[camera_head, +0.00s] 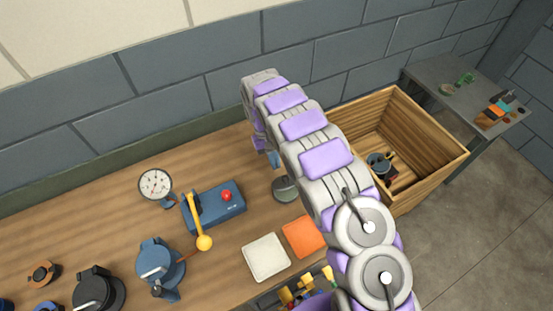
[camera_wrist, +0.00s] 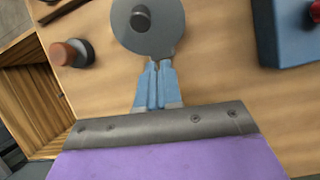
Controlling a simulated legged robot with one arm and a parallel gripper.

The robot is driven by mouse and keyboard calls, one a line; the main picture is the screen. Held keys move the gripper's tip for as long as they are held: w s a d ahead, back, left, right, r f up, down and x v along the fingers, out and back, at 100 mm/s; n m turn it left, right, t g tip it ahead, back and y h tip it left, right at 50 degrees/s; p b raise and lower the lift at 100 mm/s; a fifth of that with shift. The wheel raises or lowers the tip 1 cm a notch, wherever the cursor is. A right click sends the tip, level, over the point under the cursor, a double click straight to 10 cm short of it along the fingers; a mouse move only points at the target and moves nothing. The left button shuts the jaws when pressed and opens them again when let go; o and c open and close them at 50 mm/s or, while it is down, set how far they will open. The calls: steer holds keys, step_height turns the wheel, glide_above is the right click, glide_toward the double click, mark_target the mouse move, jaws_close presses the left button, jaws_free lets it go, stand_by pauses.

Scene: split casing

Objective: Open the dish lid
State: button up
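The dish lid (camera_wrist: 147,30) is a grey round disc with a dark knob, seen from above at the top of the wrist view. In the head view the grey dish (camera_head: 286,190) sits on the wooden bench, partly hidden by my arm. My gripper (camera_wrist: 157,66) has its two blue fingers together, with only a thin line between them. The fingertips are at the lid's near edge; I cannot tell whether they touch or pinch it. In the head view my gripper (camera_head: 273,160) is mostly hidden behind my arm, just above the dish.
A blue box with a red button (camera_head: 227,197) and a yellow-handled lever (camera_head: 203,240) stand left of the dish. White (camera_head: 266,257) and orange (camera_head: 303,237) squares lie in front. A brown cylinder (camera_wrist: 66,53) stands nearby. A wooden crate (camera_head: 440,160) is to the right.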

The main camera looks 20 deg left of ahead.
steer(key=shift+o, duration=1.4)
steer(key=shift+s+r, duration=0.1)
steer(key=shift+s, duration=0.1)
steer(key=o, duration=0.5)
steer(key=shift+d+r, duration=0.2)
steer(key=shift+d, duration=0.45)
steer(key=p+v, duration=0.3)
steer(key=v, duration=0.9)
steer(key=shift+w+a+f+p, duration=0.1)
steer(key=shift+a+p, duration=0.05)
steer(key=shift+p, duration=0.15)
steer(key=shift+a, duration=0.1)
